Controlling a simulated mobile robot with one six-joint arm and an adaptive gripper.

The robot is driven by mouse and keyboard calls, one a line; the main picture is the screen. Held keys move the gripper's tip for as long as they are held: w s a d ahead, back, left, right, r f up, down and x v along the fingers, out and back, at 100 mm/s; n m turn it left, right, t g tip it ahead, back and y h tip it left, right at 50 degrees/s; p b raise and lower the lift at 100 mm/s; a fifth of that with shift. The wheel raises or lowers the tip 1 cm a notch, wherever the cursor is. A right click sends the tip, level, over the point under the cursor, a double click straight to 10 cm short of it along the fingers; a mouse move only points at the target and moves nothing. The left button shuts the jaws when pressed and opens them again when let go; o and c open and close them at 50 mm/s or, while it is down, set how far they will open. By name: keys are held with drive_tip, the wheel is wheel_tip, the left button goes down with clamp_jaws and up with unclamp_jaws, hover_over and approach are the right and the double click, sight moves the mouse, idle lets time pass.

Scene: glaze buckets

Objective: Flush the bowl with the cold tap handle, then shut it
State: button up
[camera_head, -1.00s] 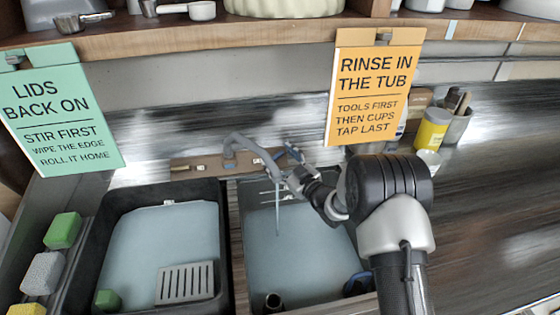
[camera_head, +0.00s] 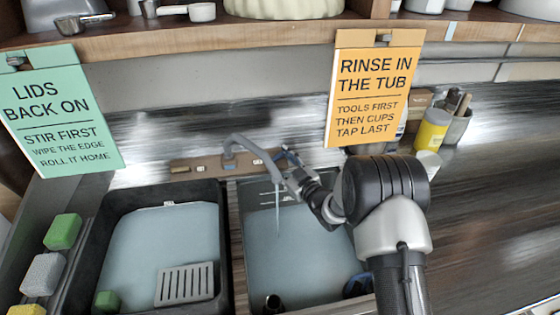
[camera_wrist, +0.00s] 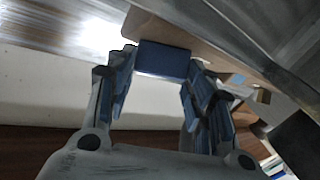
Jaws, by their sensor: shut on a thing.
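The grey tap (camera_head: 246,143) arches from a brown board behind the right basin (camera_head: 300,240), and a thin stream of water (camera_head: 277,207) falls from its spout into that basin. My gripper (camera_head: 285,157) is at the board, just right of the spout's base. In the wrist view, my gripper (camera_wrist: 155,82) is shut on the blue cold tap handle (camera_wrist: 164,59), which sits between the far ends of its fingers. The bowl cannot be told apart surely; a small dark-rimmed vessel (camera_head: 272,302) stands at the right basin's front edge.
The left basin (camera_head: 160,245) holds pale water and a slotted grey plate (camera_head: 185,284). Sponges (camera_head: 62,231) line its left side. An orange sign (camera_head: 373,88) hangs behind my arm. A yellow tin (camera_head: 432,130) stands back right. The right counter is mostly clear.

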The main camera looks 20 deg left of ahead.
drive_tip(key=m+t, duration=0.1)
drive_tip(key=m+t+h, duration=0.1)
drive_tip(key=shift+s+a+m+h, duration=0.2)
drive_tip(key=shift+m+h, duration=0.1)
drive_tip(key=shift+m, duration=0.1)
drive_tip(key=shift+w+m+h, duration=0.1)
drive_tip(key=shift+m+h, duration=0.2)
drive_tip(key=shift+m, duration=0.1)
drive_tip(key=shift+d, duration=0.1)
drive_tip(key=o, duration=1.1)
drive_tip(key=shift+c, duration=0.2)
drive_tip(key=v, duration=1.2)
drive_tip(key=shift+f, duration=0.2)
